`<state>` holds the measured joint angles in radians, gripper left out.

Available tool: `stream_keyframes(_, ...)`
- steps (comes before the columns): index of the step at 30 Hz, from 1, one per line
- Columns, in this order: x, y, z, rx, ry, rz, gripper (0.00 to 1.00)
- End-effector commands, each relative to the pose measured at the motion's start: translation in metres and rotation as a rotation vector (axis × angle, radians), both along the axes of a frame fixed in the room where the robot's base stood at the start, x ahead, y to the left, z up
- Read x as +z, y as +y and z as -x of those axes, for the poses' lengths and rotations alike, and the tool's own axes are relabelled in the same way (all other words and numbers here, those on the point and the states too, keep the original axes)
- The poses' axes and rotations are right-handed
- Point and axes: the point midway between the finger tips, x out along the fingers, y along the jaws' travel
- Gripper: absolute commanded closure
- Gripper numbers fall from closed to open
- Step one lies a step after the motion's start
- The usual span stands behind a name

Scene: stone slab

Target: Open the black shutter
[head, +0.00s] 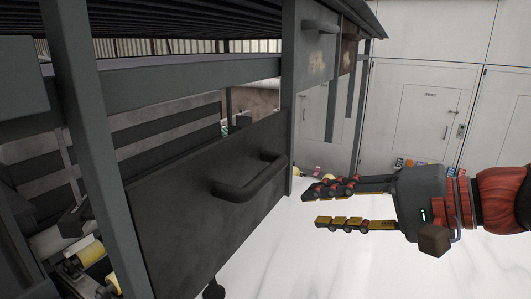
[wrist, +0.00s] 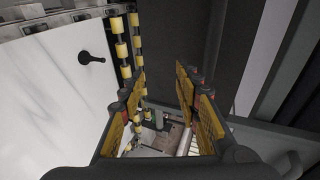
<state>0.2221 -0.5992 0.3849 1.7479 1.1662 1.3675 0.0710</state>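The black shutter (head: 185,215) is a dark flat panel on the left in the head view, below a grey frame. A black bar handle (head: 248,181) stands out from its face. My gripper (head: 312,206) is to the right of the shutter and handle, apart from both, with its fingers pointing left. The fingers are spread and nothing is between them. In the wrist view the two yellow-padded fingers (wrist: 158,105) are also apart. I cannot make out the handle in the wrist view.
A grey frame post (head: 90,125) and a crossbar (head: 180,82) border the shutter. A drawer with a handle (head: 320,25) is at the top. White wall cabinets (head: 420,110) stand behind. Small colourful items (head: 405,165) lie at their foot. The pale floor (head: 290,250) looks clear.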

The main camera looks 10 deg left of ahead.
Motion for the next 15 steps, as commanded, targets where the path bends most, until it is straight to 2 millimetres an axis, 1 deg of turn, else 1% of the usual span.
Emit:
stream_keyframes(1, 0.021, 0.009, 0.004, 0.031, -0.017, -0.057, 0.67)
stream_keyframes(3, 0.046, 0.018, 0.013, 0.071, -0.033, -0.123, 0.67)
stream_keyframes(5, 0.059, 0.023, 0.021, 0.098, -0.037, -0.162, 0.67)
stream_keyframes(7, 0.065, 0.028, 0.027, 0.122, -0.03, -0.189, 0.67)
stream_keyframes(9, 0.064, 0.031, 0.029, 0.132, -0.022, -0.191, 0.67)
stream_keyframes(11, 0.063, 0.034, 0.029, 0.133, -0.02, -0.191, 0.67)
stream_keyframes(15, 0.06, 0.047, 0.025, 0.133, -0.02, -0.189, 0.67)
